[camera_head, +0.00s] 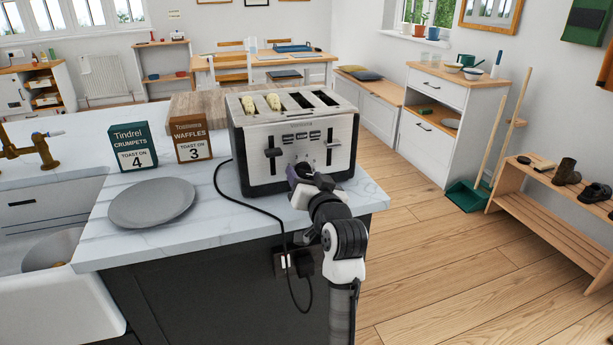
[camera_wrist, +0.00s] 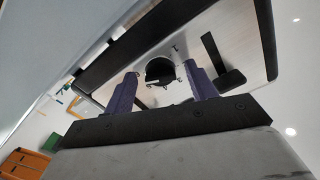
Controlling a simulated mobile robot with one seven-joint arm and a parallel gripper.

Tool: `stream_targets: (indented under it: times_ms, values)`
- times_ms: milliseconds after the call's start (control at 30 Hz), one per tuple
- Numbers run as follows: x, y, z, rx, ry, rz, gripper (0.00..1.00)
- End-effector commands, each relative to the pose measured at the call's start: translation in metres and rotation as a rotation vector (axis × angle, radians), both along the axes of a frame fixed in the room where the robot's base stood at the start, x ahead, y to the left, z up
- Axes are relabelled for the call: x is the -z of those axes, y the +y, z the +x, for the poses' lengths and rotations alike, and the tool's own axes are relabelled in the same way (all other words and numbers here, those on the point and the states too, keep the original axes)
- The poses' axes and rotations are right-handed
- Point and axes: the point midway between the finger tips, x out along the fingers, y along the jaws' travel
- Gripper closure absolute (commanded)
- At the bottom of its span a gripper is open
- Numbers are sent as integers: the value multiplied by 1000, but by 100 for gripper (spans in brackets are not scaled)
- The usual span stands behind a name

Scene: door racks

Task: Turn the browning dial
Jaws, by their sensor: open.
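The silver and black toaster (camera_head: 255,172) stands on the marble counter, with pale bread-like pieces in its left slots. Its front has two levers and a few small buttons. My gripper (camera_head: 300,173) is at the lower middle of this front and hides the dial there. In the wrist view, the round black browning dial (camera_wrist: 160,70) shows with small marks around it on the metal panel. The two purple fingers of my gripper (camera_wrist: 162,76) are apart, one on each side of the dial. I cannot tell whether they touch it. The dial's setting is not readable.
A green crumpets box (camera_head: 133,147) reads "toast on 4" and a brown waffles box (camera_head: 191,138) reads "toast on 3". A grey plate (camera_head: 151,203) lies left of the toaster. The black cord (camera_head: 245,208) runs over the counter edge to a socket.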

Motion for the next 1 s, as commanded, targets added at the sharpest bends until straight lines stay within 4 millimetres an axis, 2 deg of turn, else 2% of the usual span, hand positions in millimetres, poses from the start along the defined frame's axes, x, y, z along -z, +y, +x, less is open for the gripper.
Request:
stream_targets:
  times_ms: [200,533,767,1000]
  values:
    - [0,0,0,0,0,0,44]
    - [0,0,0,0,0,0,87]
    - [1,0,0,0,-4,-13,88]
    - [2,-1,0,0,-36,-107,88]
